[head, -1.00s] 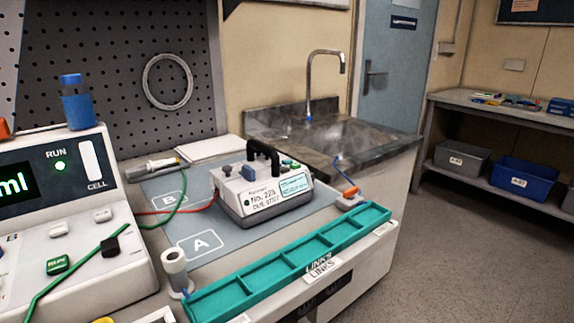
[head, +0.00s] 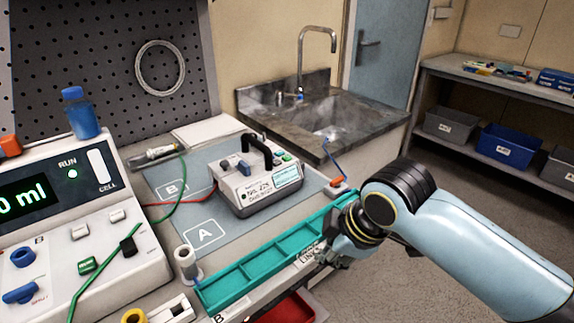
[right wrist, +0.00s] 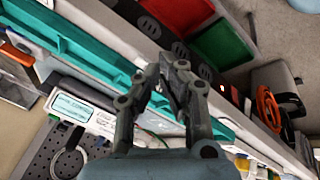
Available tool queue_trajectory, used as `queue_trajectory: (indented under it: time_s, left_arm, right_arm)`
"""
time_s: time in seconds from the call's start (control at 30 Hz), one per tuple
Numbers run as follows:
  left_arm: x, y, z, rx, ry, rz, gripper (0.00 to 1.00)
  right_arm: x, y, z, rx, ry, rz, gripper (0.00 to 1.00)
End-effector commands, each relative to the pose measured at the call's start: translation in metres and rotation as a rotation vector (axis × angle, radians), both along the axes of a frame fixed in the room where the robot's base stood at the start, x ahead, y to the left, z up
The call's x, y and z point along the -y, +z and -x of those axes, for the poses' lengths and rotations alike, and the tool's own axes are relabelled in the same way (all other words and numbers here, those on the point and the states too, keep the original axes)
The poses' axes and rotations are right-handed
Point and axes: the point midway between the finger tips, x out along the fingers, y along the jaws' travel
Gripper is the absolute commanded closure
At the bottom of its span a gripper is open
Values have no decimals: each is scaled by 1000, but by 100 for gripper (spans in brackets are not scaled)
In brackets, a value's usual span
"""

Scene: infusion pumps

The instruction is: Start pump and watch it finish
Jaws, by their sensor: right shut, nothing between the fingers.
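The large white pump console (head: 60,235) stands at the left in the head view. Its dark screen shows "0 ml" in part, and a green RUN light (head: 73,174) is lit. A green button (head: 88,265) and a black clip on a green lead show on its front panel. My right gripper (head: 335,258) is in front of the teal LINKS tray, shut and empty. It also shows in the right wrist view (right wrist: 166,70), with its fingers together. My left gripper is not in view.
A small white meter (head: 258,190) with a black handle sits on the grey mat (head: 205,236). The teal tray (head: 250,275) runs along the bench's front edge. A blue-capped bottle (head: 80,112) stands on the console. A sink (head: 330,115) is behind.

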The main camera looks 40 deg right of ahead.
Motion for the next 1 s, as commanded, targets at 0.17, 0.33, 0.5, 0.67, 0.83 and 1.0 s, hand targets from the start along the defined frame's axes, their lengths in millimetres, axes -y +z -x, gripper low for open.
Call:
queue_trajectory:
  time_s: [0.17, 0.33, 0.5, 0.67, 0.83, 1.0]
  left_arm:
    - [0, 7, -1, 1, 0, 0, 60]
    - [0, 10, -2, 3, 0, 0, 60]
    - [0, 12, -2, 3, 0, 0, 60]
    - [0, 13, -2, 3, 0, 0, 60]
    - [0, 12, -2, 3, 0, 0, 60]
    - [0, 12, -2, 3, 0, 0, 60]
  right_arm:
    - [17, 56, -85, 131, 525, 223, 100]
    - [43, 113, -165, 264, 1010, 518, 100]
    - [65, 162, -214, 348, 1313, 763, 100]
    - [75, 184, -231, 376, 1433, 876, 100]
    - [76, 187, -234, 381, 1456, 898, 100]
    - [76, 187, -234, 381, 1455, 897, 100]
